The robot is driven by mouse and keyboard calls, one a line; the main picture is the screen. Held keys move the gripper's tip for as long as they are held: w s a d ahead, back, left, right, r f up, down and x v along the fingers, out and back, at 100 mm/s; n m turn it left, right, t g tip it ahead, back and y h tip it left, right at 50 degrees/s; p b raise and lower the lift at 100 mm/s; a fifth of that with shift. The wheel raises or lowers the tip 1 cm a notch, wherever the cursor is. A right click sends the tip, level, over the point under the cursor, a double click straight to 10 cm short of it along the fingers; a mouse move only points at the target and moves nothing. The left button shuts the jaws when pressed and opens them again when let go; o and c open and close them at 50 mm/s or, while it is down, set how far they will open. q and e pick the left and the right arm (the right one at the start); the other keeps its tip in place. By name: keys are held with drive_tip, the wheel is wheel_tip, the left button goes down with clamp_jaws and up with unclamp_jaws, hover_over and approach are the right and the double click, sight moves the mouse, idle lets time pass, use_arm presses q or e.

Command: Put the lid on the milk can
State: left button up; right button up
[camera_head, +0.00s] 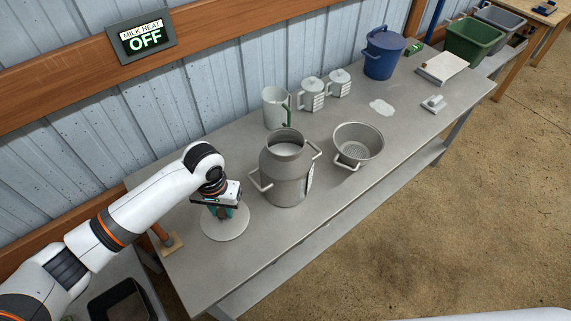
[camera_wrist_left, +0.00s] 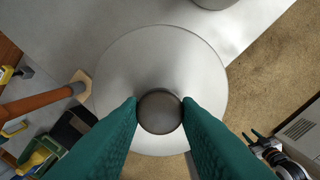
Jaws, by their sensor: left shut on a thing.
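The milk can (camera_head: 286,172) is a grey metal can with two side handles. It stands upright on the table with its mouth open and white milk visible inside. The lid (camera_head: 226,224) is a flat grey disc with a round knob, left of and nearer than the can. My left gripper (camera_head: 224,210) is over the lid, with its green fingers shut on the knob. In the left wrist view the fingers (camera_wrist_left: 159,112) press the knob from both sides, above the lid disc (camera_wrist_left: 160,60). I cannot tell whether the lid touches the table. My right gripper is not in the head view.
A metal strainer (camera_head: 358,146) stands right of the can. A metal jug (camera_head: 276,107) and two smaller lidded cans (camera_head: 312,94) stand behind. A white spill (camera_head: 382,107), a blue bucket (camera_head: 383,53) and a white scale (camera_head: 441,68) are farther right.

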use_arm(q)
wheel_tip(320, 180, up, 4)
drive_tip(key=p, duration=0.3)
drive_tip(key=shift+f, duration=0.25)
wheel_tip(320, 180, up, 2)
drive_tip(key=shift+r+p, duration=0.25)
drive_tip(key=shift+p, duration=0.15)
wheel_tip(320, 180, up, 6)
drive_tip(key=shift+f, duration=0.25)
drive_tip(key=shift+w, duration=0.1)
